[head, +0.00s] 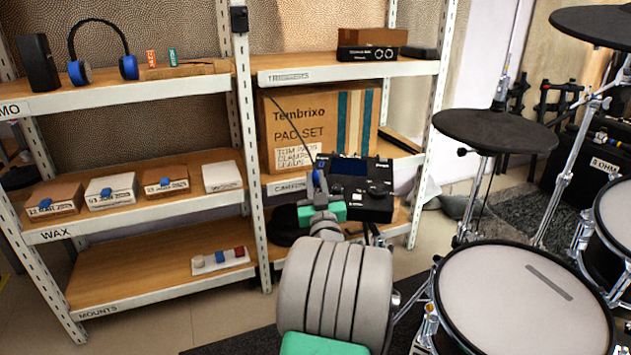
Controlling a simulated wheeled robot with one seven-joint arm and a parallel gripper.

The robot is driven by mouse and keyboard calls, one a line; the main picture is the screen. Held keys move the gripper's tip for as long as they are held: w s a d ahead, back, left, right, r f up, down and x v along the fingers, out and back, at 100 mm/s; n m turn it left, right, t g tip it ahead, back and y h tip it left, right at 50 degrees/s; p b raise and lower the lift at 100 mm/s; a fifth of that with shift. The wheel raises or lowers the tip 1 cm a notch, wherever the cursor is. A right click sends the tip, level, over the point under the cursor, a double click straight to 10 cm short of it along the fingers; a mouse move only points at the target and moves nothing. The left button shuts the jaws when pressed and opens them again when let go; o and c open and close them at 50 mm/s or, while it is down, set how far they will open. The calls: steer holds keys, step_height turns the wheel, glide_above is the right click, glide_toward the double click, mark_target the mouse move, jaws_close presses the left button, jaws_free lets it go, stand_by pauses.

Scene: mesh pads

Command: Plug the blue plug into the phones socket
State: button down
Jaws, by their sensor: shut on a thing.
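My gripper (319,188) is in the middle of the head view, seen from behind, shut on the small blue plug (316,176). A thin dark cable runs up and left from the plug across the front of a cardboard box. The plug is close to the left side of a black drum module (376,205) with a dark screen, knobs and small white markings. My wrist and gripper hide part of the module's left side. I cannot make out the phones socket, nor tell whether the plug touches the module.
Shelves (150,98) stand behind, holding headphones (129,68), small boxes and a large cardboard box (292,135). A shelf post (245,130) rises left of my gripper. Drum pads (520,300) and a cymbal pad (494,130) on stands crowd the right.

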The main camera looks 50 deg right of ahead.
steer(key=shift+d+f+b, duration=0.1)
steer(key=shift+f+b, duration=0.4)
steer(key=shift+w+d+f+b, duration=0.1)
steer(key=shift+f+b, duration=0.2)
steer(key=shift+b, duration=0.05)
steer(key=shift+d+f+b, duration=0.15)
steer(key=shift+f+b, duration=0.35)
steer(key=c, duration=1.3)
jaws_free()
steer(key=shift+r, duration=0.1)
steer(key=shift+o, duration=0.2)
steer(key=v, duration=0.7)
steer(key=shift+s+a+b, duration=0.25)
steer(key=shift+a+b, duration=0.05)
steer(key=shift+b, duration=0.1)
